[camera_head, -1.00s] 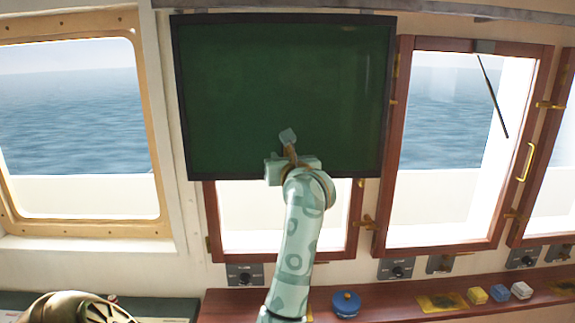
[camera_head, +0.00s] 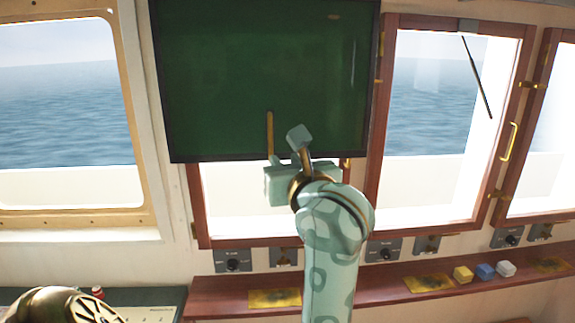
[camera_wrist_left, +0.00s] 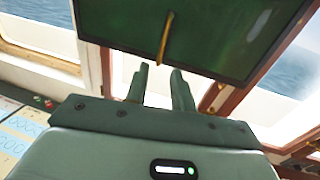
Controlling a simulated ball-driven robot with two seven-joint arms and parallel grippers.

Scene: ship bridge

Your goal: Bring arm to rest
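My left arm (camera_head: 330,245) rises from the bottom middle of the head view, pale green with darker rings. My left gripper (camera_head: 279,162) is raised in front of the lower edge of a dark green screen (camera_head: 250,70). In the left wrist view the two fingers of the left gripper (camera_wrist_left: 160,72) stand apart, with no object between them. A thin yellow strip (camera_head: 269,130) shows against the screen just above the gripper; I cannot tell if it is an object or a reflection. My right gripper is not in view.
A wooden shelf (camera_head: 390,296) runs below the windows with small yellow (camera_head: 463,274), blue (camera_head: 485,271) and white (camera_head: 506,268) blocks. A brass object (camera_head: 60,306) stands at bottom left. A wood-framed window (camera_head: 432,120) is right of the screen.

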